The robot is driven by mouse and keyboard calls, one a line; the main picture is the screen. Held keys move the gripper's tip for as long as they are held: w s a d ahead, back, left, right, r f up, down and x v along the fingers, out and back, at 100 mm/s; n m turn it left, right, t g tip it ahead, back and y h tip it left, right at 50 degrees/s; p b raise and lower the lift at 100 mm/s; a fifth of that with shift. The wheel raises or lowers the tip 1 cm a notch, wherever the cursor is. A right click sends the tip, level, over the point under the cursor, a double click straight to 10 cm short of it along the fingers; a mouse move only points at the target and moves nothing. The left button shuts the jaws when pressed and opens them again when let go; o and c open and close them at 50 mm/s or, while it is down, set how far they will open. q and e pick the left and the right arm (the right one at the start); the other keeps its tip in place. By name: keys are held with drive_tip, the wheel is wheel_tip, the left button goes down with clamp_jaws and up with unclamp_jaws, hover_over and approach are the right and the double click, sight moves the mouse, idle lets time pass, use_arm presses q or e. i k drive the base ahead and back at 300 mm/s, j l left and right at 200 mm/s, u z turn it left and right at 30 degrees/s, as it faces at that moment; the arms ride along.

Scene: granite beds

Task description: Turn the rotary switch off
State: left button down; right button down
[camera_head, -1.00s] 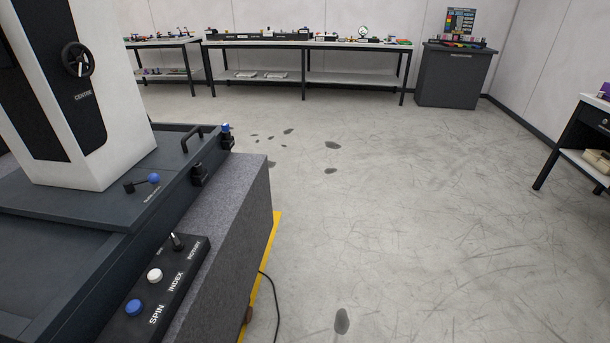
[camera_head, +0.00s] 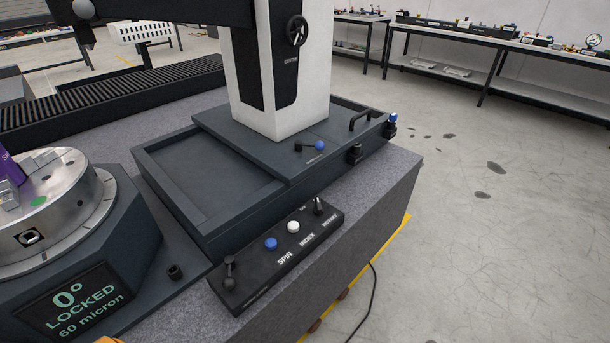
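The rotary switch (camera_head: 318,207) is a small dark knob with a light pointer at the far right end of a black control panel (camera_head: 262,277), beside the label "ROTARY". Its exact setting is too small to read. The panel lies on the front edge of the granite bed (camera_head: 393,198). A white button (camera_head: 293,227) by "INDEX" and a blue button (camera_head: 271,244) by "SPIN" sit left of the switch. A dark lever (camera_head: 230,272) stands at the panel's near left end.
A rotary table (camera_head: 100,212) at left has a display (camera_head: 70,303) reading "0° LOCKED 60 micron". A white column (camera_head: 313,80) stands behind the panel. A cable (camera_head: 370,300) lies on the floor. Open floor (camera_head: 500,250) is at right; benches (camera_head: 480,50) stand behind.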

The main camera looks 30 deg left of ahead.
sight(318, 211)
drive_tip(key=u, duration=1.1)
